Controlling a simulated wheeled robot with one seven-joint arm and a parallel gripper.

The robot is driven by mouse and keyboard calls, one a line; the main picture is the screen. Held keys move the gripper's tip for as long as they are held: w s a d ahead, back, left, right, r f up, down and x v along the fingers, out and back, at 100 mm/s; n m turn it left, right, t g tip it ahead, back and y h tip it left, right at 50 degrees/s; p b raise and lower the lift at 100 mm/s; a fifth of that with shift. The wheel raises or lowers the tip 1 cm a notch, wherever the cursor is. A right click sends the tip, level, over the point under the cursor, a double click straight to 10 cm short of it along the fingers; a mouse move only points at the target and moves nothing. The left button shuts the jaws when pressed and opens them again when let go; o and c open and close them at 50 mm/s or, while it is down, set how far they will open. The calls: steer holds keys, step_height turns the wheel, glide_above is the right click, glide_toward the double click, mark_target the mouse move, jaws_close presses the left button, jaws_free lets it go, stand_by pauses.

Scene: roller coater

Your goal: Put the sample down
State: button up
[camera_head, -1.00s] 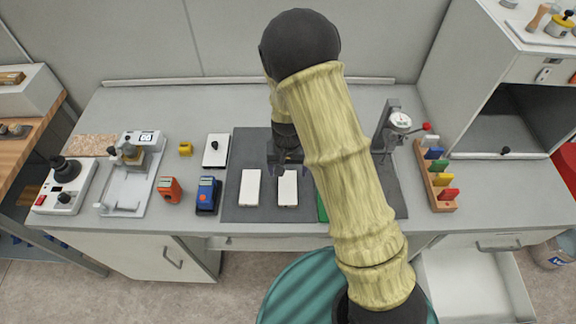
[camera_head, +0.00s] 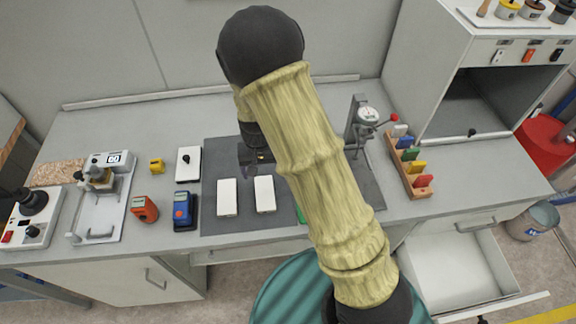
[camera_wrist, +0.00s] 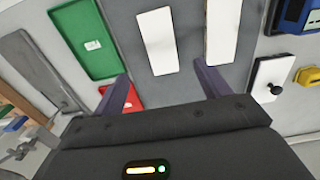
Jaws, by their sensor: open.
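Two white rectangular panels lie flat side by side on the dark grey mat (camera_head: 222,226): a left panel (camera_head: 227,197) and a right panel (camera_head: 264,194). Which one is the sample, I cannot tell. Both also show in the wrist view, one at the middle (camera_wrist: 158,40) and one to its right (camera_wrist: 222,28). My gripper (camera_wrist: 166,88) is open, with nothing between its fingers. In the head view my gripper (camera_head: 256,160) is just behind the panels, partly hidden by my arm. Its fingers appear apart from both panels.
A green tray (camera_wrist: 85,40) and a red tray (camera_wrist: 122,97) lie beside the panels. A dial gauge stand (camera_head: 358,125) and a rack of coloured tabs (camera_head: 412,168) stand right. A blue meter (camera_head: 184,210), an orange meter (camera_head: 144,208) and a black-knobbed white block (camera_head: 188,164) are left. A drawer (camera_head: 458,268) is open.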

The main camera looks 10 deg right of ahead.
steer(key=s+d+r+t, duration=0.2)
steer(key=s+d+r, duration=1)
steer(key=d+r, duration=0.1)
steer(key=shift+s+d+r+t, duration=0.25)
steer(key=shift+d+r+t, duration=0.05)
steer(key=shift+r, duration=0.5)
steer(key=shift+s+b+x, duration=0.25)
steer(key=shift+b+x, duration=0.9)
steer(key=shift+b, duration=0.05)
